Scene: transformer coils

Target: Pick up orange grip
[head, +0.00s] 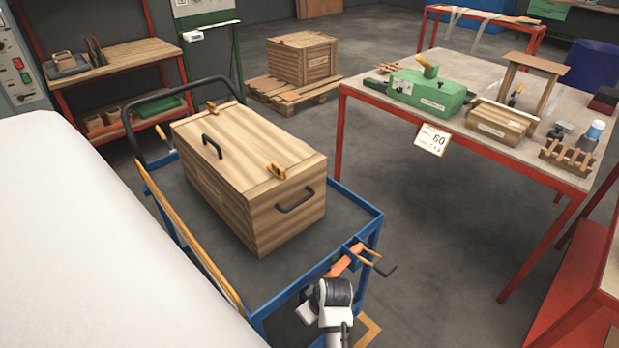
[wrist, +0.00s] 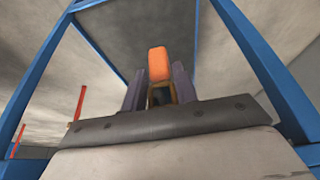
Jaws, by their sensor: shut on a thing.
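The orange grip (head: 343,263) is at the near right corner of the blue cart, just beyond the end of my arm. In the wrist view the orange grip (wrist: 158,62) stands between the two dark fingers of my gripper (wrist: 158,88). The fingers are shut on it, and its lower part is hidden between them. In the head view my gripper (head: 338,278) is seen from behind, and its fingertips are mostly hidden. I cannot tell whether the grip still touches the cart.
The blue cart (head: 372,228) carries a large wooden box (head: 228,195) with black handles and orange latches. A red-framed workbench (head: 372,96) with a green machine (head: 425,92) stands at the right. Grey floor lies between them.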

